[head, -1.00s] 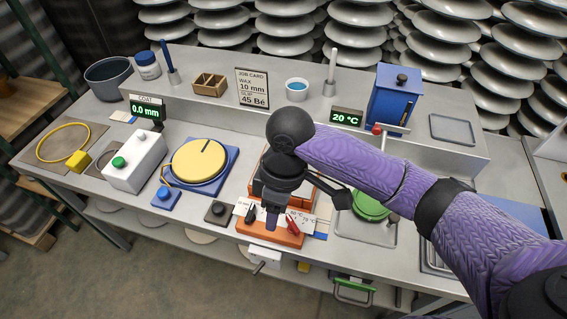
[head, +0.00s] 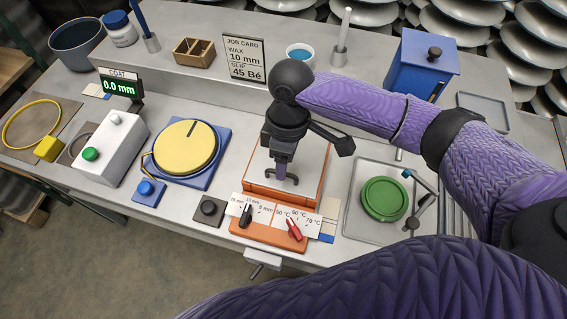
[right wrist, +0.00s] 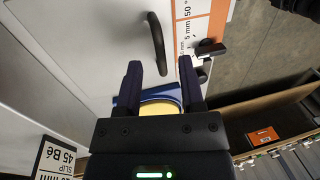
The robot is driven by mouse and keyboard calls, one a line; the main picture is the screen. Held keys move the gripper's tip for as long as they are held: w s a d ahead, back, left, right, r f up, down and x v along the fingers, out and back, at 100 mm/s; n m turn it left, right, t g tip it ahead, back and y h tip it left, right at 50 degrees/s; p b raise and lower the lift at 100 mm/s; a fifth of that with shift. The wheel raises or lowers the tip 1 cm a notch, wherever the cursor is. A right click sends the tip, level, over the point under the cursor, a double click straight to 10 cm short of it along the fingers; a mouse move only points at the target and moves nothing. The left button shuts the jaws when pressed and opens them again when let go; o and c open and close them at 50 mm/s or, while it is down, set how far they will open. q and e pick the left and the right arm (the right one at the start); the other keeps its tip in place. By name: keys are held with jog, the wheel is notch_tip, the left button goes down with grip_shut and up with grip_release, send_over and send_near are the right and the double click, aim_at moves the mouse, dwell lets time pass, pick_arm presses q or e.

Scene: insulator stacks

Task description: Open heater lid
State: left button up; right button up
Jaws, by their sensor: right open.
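The heater is an orange box (head: 247,236) with a front panel of dials. Its pale grey lid (head: 311,165) lies flat and closed in the orange frame. A dark curved lid handle (head: 292,181) stands near the lid's front, and it also shows on the pale lid in the right wrist view (right wrist: 157,43). My right gripper (head: 279,172) hangs over the lid, close to the handle. In the right wrist view my right gripper (right wrist: 161,80) is open and empty, with the handle just beyond the fingertips. Contact is not visible. My left gripper is not in view.
A black knob (head: 246,216) and a red knob (head: 294,230) sit on the heater's front panel. A yellow disc (head: 187,146) on a blue base stands left. A green disc (head: 384,198) lies in a tray at right. A raised shelf runs behind.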

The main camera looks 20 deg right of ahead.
jog(key=shift+s+a+f, duration=0.1)
jog(key=shift+f, duration=0.55)
grip_shut()
dwell(0.9)
